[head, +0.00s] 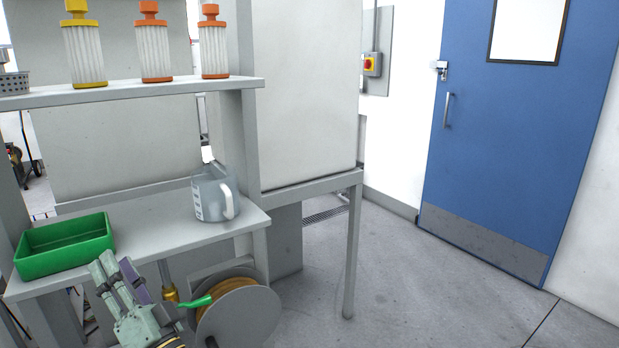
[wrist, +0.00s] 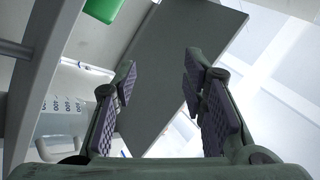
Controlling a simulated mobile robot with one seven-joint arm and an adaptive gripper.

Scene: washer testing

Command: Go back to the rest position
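My gripper (head: 118,270) is at the lower left of the head view, in front of the lower shelf and just below the right end of the green tray (head: 65,248). In the wrist view the two padded fingers (wrist: 160,82) stand well apart, with nothing between them. My gripper is open and empty. Most of my arm is out of the picture.
A clear measuring jug (head: 212,198) stands on the lower shelf (head: 150,222). A hose reel (head: 240,312) with a green nozzle (head: 197,302) is close to my gripper's right. Filter cartridges (head: 153,45) stand on the upper shelf (head: 190,90). Floor before the blue door (head: 510,130) is clear.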

